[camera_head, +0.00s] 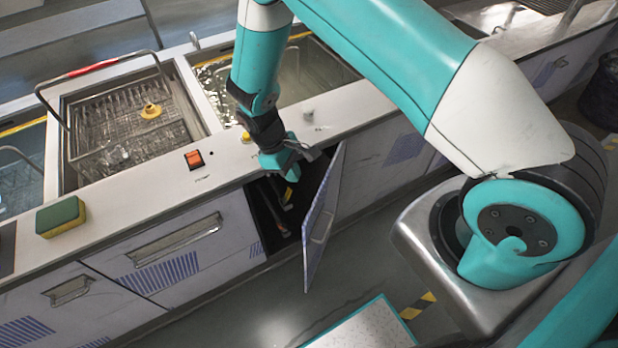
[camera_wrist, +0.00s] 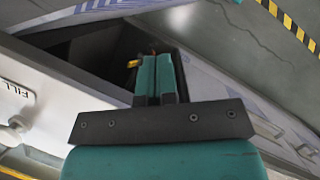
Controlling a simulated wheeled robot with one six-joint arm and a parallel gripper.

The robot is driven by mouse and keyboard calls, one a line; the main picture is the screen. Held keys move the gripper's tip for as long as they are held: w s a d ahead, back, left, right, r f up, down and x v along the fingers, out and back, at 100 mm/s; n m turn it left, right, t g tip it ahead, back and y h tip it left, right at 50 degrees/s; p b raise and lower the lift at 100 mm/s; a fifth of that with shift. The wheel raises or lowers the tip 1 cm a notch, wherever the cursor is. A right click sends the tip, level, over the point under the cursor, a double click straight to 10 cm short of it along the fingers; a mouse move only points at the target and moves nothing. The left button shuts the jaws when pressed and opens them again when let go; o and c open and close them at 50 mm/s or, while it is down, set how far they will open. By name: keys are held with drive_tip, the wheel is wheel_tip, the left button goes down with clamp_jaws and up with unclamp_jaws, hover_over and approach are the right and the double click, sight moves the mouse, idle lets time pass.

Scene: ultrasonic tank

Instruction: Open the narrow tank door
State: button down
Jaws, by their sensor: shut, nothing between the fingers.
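The narrow tank door (camera_head: 321,222) stands swung well out from the cabinet front, with its handle on the outer face toward the right. The dark cabinet opening (camera_head: 262,208) shows to its left, with some pipes or hoses inside. My gripper (camera_head: 292,172) is at the top of the opening, just left of the door's upper part. In the wrist view my gripper (camera_wrist: 160,80) is shut and empty, with the dark opening (camera_wrist: 95,50) beyond and the door (camera_wrist: 225,95) to its right. I cannot tell whether the fingers touch the door.
The counter edge (camera_head: 220,180) runs right beside my gripper, with an orange switch (camera_head: 194,159) on it. A yellow-green sponge (camera_head: 60,216) lies at the left. A wire basket (camera_head: 130,125) sits in a tank. The floor (camera_head: 250,305) before the opening is clear.

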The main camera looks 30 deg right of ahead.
drive_tip(key=s+d, duration=0.1)
drive_tip(key=s+d+f+p, duration=0.2)
drive_tip(key=shift+s, duration=0.4)
